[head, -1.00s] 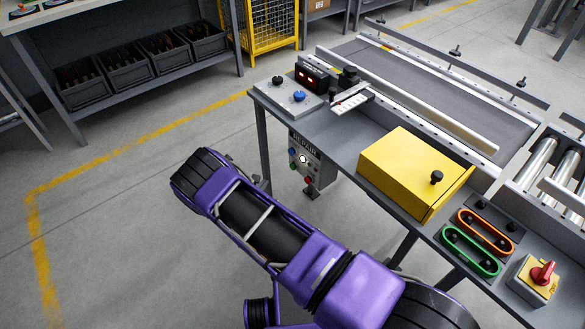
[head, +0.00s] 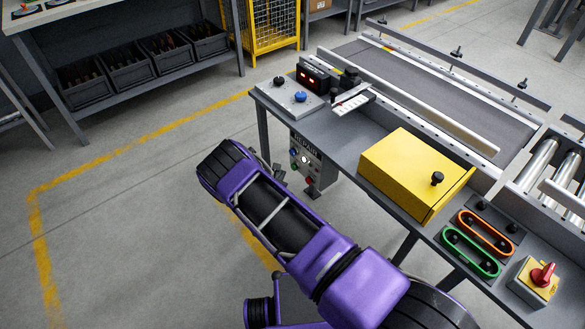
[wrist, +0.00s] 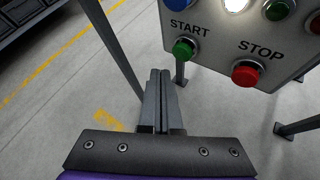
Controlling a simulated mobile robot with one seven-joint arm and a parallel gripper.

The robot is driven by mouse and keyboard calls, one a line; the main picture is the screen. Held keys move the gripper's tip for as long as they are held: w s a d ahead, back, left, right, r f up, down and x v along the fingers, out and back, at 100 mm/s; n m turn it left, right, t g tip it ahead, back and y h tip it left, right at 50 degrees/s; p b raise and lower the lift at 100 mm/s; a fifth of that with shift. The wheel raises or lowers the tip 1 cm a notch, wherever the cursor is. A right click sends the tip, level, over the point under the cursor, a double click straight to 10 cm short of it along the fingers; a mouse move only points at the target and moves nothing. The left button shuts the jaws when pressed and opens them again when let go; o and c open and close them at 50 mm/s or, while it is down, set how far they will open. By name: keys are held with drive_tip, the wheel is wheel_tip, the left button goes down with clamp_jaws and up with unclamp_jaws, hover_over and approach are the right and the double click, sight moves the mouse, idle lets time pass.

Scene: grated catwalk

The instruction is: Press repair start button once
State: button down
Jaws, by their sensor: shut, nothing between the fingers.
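The grey repair panel (head: 318,166) hangs under the table's front edge in the head view, partly hidden at its lower left by my arm's end. In the wrist view the panel (wrist: 215,58) fills the upper right. Its green button (wrist: 184,48) is under the word START, and a red button (wrist: 246,73) is under STOP. My gripper (wrist: 160,76) is shut and empty. Its tips show just left of and below the green button, with floor visible between; the depth gap is hard to judge.
Table legs stand behind. On the table (head: 345,150) are a yellow box (head: 405,170), a control box (head: 290,96) and a red switch (head: 541,275). The floor at left is clear.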

sight(292, 167)
drive_tip(key=shift+w+d, duration=0.45)
drive_tip(key=shift+d, duration=0.2)
drive_tip(key=shift+d, duration=0.1)
idle(1.6)
drive_tip(key=shift+w+d, duration=0.25)
drive_tip(key=shift+w+d, duration=0.45)
drive_tip(key=shift+d, duration=0.25)
idle(0.9)
drive_tip(key=shift+a, duration=0.15)
idle(0.3)
drive_tip(key=shift+s+a, duration=0.7)
drive_tip(key=shift+a, duration=0.2)
drive_tip(key=shift+s+a, duration=0.7)
drive_tip(key=shift+a, duration=0.35)
drive_tip(key=shift+s+a, duration=0.7)
drive_tip(key=shift+a, duration=0.35)
